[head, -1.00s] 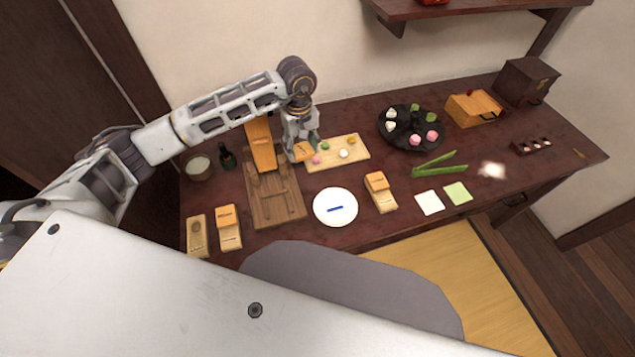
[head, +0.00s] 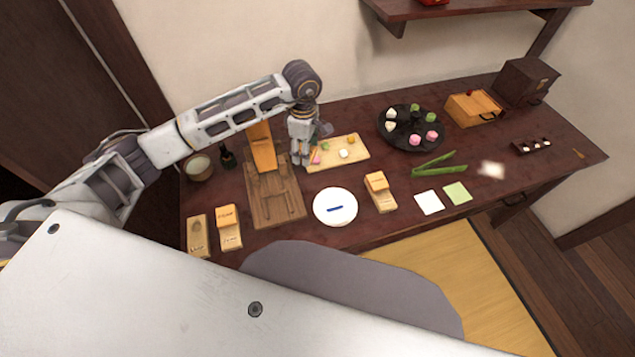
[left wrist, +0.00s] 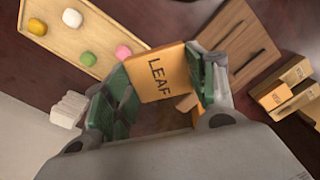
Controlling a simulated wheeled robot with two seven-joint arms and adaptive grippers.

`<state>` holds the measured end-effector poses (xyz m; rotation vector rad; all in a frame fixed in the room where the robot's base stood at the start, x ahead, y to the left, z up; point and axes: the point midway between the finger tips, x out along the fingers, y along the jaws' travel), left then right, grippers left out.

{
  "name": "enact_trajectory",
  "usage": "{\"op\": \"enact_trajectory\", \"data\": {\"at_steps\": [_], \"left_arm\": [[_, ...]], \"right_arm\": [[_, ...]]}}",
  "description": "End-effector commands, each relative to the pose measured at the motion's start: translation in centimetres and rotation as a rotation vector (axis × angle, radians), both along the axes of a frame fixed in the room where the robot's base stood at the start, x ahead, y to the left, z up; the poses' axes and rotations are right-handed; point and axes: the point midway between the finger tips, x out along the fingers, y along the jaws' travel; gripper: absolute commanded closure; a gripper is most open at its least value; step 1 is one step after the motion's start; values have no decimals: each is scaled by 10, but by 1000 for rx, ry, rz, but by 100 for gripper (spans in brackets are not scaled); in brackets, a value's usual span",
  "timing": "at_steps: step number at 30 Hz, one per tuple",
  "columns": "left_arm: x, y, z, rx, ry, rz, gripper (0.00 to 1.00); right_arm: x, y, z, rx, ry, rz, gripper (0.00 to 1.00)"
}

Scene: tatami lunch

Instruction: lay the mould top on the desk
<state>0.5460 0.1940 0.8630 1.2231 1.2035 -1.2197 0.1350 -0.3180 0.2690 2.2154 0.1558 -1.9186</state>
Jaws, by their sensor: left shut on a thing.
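My left gripper (head: 300,160) is shut on an orange mould top (left wrist: 158,76) marked LEAF, seen between its green-padded fingers in the left wrist view. In the head view the gripper hides most or all of this top. The gripper is over the dark desk (head: 335,268), between the wooden tray and the sweets board; I cannot tell whether the top touches the desk. An uncovered pale mould base (head: 197,237) lies at the desk's front left. My right gripper is not in view.
Two moulds with orange tops (head: 229,227) (head: 380,192) and a white plate (head: 335,190) stand nearer. A dark round dish (head: 395,138) is farther right.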

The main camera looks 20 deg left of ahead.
Motion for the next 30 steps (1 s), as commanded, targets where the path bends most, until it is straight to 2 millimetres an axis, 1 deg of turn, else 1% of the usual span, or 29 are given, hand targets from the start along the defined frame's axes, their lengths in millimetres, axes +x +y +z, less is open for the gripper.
{"op": "enact_trajectory", "data": {"at_steps": [30], "left_arm": [[-3,-13,-4,-1,-2,809,64]], "right_arm": [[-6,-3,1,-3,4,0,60]]}}
